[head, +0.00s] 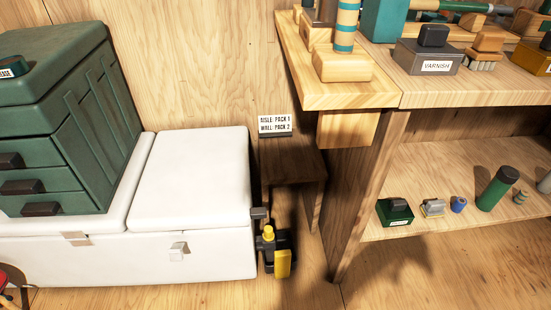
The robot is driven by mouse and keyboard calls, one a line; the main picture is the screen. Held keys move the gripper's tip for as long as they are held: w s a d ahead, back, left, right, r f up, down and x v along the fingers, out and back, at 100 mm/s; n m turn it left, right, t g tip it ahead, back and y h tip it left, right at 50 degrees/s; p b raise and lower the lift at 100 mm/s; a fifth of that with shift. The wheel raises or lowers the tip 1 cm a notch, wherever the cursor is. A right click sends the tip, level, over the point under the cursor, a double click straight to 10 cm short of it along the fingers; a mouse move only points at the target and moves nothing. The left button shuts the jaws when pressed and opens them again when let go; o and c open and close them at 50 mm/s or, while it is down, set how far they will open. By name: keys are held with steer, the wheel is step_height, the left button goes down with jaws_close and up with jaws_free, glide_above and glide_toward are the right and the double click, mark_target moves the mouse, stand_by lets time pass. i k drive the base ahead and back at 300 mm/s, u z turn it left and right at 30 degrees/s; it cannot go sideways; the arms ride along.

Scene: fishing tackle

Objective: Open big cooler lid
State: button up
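The big cooler (215,262) is a long white chest on the floor at the left. Its right lid (192,180) lies flat and closed, with nothing on top. A metal latch (178,250) sits on the front below that lid. The left lid (60,228) is also down, with a green drawer cabinet (88,120) standing on it. My gripper is not in this view.
A yellow and black item (282,263) is at the cooler's right end. A low dark wooden stand (300,165) with a small sign (275,124) is behind it. A wooden bench (355,92) with tackle and varnish (428,58) fills the right. Bare floor shows in front.

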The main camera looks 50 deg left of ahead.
mark_target(195, 178)
steer(key=i, duration=1)
steer(key=u, duration=2.85)
steer(key=k, duration=1.15)
steer(key=u, duration=1)
steer(key=i, duration=1.4)
steer(key=z, duration=0.8)
